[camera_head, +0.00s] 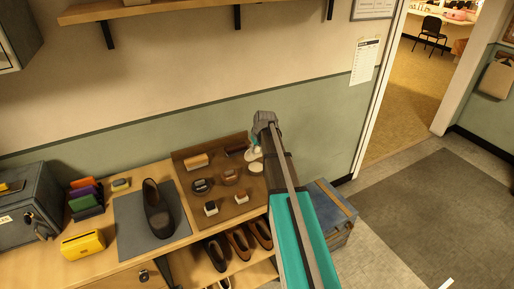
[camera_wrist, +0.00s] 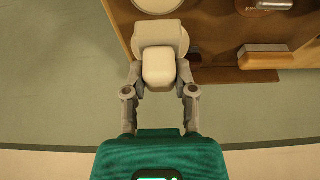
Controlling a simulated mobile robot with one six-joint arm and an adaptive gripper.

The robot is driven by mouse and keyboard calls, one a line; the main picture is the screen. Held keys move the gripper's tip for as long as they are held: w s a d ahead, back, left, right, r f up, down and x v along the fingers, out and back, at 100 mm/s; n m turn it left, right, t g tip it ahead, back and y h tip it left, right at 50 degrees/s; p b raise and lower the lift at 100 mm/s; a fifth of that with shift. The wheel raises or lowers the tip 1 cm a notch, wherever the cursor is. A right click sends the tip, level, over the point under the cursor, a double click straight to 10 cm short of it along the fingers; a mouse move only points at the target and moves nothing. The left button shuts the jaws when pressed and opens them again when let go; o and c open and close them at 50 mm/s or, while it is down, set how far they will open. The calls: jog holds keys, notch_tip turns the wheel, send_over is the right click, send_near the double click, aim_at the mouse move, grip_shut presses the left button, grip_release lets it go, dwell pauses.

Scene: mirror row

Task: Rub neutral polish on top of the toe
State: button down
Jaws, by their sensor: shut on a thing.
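A dark shoe (camera_head: 157,210) sits on a grey mat (camera_head: 128,226) on the bench. My gripper (camera_head: 254,148) is over the far right corner of the brown tray (camera_head: 226,211), to the right of the shoe and well apart from it. In the wrist view my gripper (camera_wrist: 160,88) is shut on a pale applicator (camera_wrist: 160,66) with a wider, rounded far end. A round cream-coloured thing (camera_head: 256,168), perhaps the neutral polish, lies just below the gripper in the head view. It also shows at the top edge of the wrist view (camera_wrist: 158,5). Whether they touch is unclear.
Polish tins (camera_head: 202,186), small jars and brushes stand on the tray; a wooden brush (camera_wrist: 264,58) is right of the applicator. A yellow box (camera_head: 83,245) and coloured items lie left of the mat. Shoes (camera_head: 238,244) fill the shelf below. A wall runs behind the bench.

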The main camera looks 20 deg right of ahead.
jog(key=shift+f, duration=0.2)
notch_tip(320, 180, down, 6)
jog(key=b, duration=0.6)
jog(key=shift+r, duration=0.2)
jog(key=shift+s+f+b, duration=0.1)
jog(key=shift+f+b, duration=0.45)
dwell(2.8)
jog(key=shift+r, duration=0.15)
jog(key=shift+r+p, duration=3.4)
jog(key=shift+p, duration=0.15)
